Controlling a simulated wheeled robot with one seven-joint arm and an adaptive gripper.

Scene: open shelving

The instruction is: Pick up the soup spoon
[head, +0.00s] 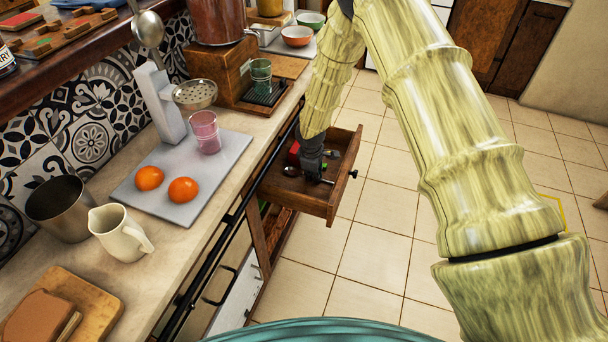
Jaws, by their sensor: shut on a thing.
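My gripper (311,174) reaches down into an open wooden drawer (318,207) under the counter. Its jaws are shut on a thin metal utensil that looks like the soup spoon (290,171). A small, round, shiny bowl shows just left of the fingers, low in the drawer. The fingers hide most of the rest of it, and I cannot tell whether it touches the drawer floor.
A red item (294,153) and a few small pieces lie in the drawer around my gripper. The counter to the left holds a grey board (180,205) with oranges and a pink glass (205,133), plus a cream jug (120,235). Tiled floor (385,225) to the right is clear.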

